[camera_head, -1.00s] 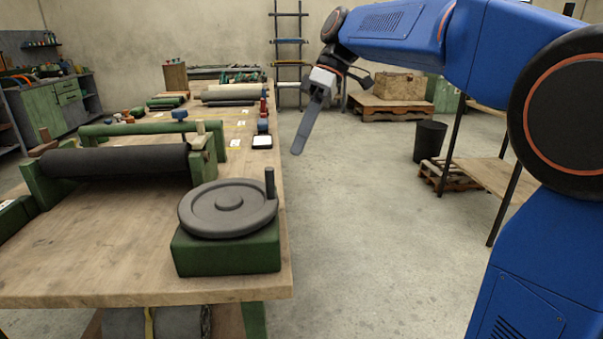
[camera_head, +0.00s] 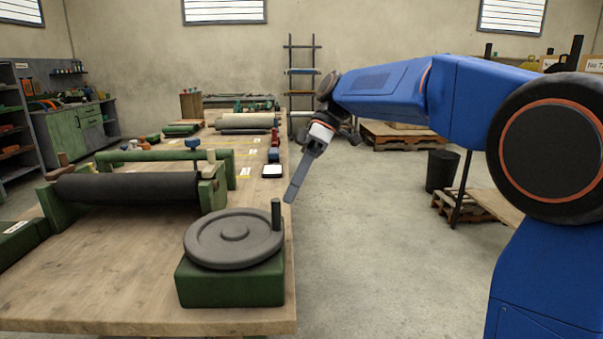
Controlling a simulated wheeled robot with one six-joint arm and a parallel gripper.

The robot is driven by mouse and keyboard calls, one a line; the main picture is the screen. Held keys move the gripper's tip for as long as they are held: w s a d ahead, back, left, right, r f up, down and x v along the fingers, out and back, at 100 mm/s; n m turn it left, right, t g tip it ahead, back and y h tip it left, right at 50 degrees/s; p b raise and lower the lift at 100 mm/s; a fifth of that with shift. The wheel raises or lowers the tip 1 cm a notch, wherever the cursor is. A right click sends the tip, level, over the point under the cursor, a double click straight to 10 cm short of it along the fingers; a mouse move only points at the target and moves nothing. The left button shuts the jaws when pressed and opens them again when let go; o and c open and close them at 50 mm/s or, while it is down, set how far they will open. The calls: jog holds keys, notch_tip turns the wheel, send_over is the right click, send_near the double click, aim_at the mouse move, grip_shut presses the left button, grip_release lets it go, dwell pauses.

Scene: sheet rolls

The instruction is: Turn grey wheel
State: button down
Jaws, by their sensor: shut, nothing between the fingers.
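The grey wheel (camera_head: 213,246) lies flat on a green block (camera_head: 230,284) at the near right corner of the wooden workbench. A short upright handle (camera_head: 276,214) stands at the wheel's right edge. My gripper (camera_head: 291,196) hangs from the blue arm just past the bench's right edge. Its fingers look closed together, point down and to the left, and hold nothing. In the picture the fingertips are just above and right of the handle, apart from it.
A black roller (camera_head: 128,187) in a green frame sits on the bench (camera_head: 110,285) behind and left of the wheel. Small items and more rolls lie farther back. A black bin (camera_head: 442,171) and a pallet (camera_head: 462,207) stand right. The floor between is clear.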

jog(key=shift+s+a+f, duration=0.25)
jog(key=shift+s+a, duration=0.05)
jog(key=shift+s, duration=0.45)
jog(key=shift+s+a+f, duration=0.2)
jog(key=shift+s+a, duration=0.05)
jog(key=shift+s, duration=0.5)
jog(key=shift+s+a+f, duration=0.25)
jog(key=shift+s+a, duration=0.05)
jog(key=shift+s, duration=0.45)
